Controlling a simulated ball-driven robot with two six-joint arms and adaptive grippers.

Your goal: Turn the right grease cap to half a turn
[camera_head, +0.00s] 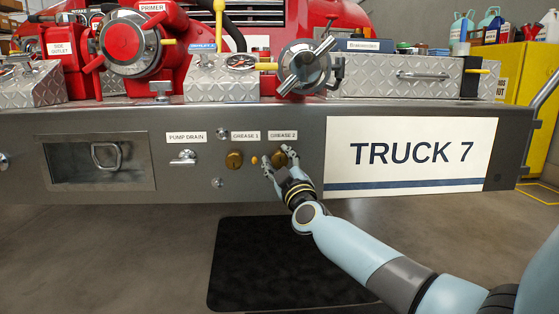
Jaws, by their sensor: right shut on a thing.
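The right grease cap (278,159), a round brass knob under the "GREASE 2" label (283,135), sits in the grey bumper face. My right gripper (279,160) is at this cap, its fingers to either side, shut on it and partly covering it. The cap's turn angle cannot be told. The left grease cap (234,160), also brass, sits under the "GREASE 1" label (245,135) and is free. My left gripper is not in view.
A pump drain handle (183,157) is left of the caps. The "TRUCK 7" plate (410,153) is to the right. A red primer pump (130,42) and a silver valve wheel (305,66) stand above. A black mat (255,265) lies on the floor below.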

